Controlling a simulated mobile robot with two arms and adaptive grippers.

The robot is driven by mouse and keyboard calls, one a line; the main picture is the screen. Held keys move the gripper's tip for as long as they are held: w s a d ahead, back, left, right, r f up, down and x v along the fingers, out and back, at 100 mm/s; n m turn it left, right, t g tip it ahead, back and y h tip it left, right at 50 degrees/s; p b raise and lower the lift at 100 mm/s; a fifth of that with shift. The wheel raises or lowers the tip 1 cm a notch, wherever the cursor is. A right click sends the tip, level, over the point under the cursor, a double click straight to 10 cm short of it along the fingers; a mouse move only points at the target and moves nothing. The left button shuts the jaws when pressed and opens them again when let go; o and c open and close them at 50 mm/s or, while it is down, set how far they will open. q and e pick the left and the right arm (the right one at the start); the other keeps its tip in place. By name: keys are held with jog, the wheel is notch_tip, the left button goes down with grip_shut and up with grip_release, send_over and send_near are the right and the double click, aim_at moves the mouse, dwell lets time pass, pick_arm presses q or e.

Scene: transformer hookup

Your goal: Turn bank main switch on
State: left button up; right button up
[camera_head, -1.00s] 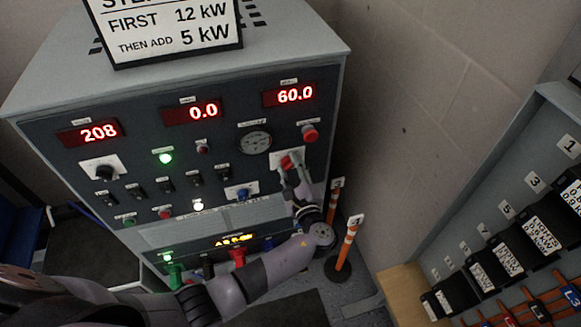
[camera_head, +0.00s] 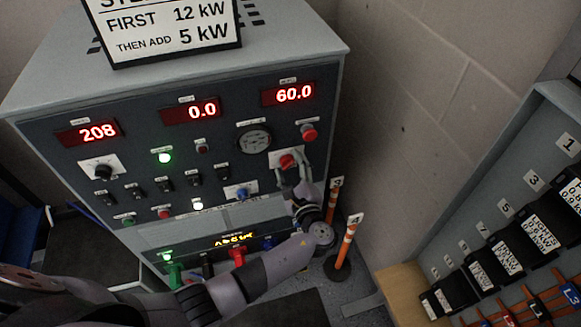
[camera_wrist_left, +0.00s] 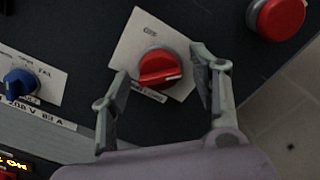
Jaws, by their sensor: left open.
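The red rotary switch (camera_head: 287,161) sits on a white plate at the right of the dark control panel (camera_head: 130,165). In the left wrist view, the red knob (camera_wrist_left: 160,68) has its ridge lying nearly level, tilted slightly. My left gripper (camera_head: 294,172) is open in front of the switch. In the left wrist view, its two fingers (camera_wrist_left: 163,85) stand on either side of the knob, apart from it by visible gaps. Whether the fingertips reach the knob's depth is hard to tell. My right gripper is not in view.
A red push button (camera_head: 309,132) is above right of the switch, and a blue knob (camera_head: 242,194) is at lower left. Displays read 208, 0.0 and 60.0. Orange posts (camera_head: 346,243) stand right of the cabinet. A breaker panel (camera_head: 520,195) is at far right.

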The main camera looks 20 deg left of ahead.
pick_arm(q)
jog(key=v, duration=1.2)
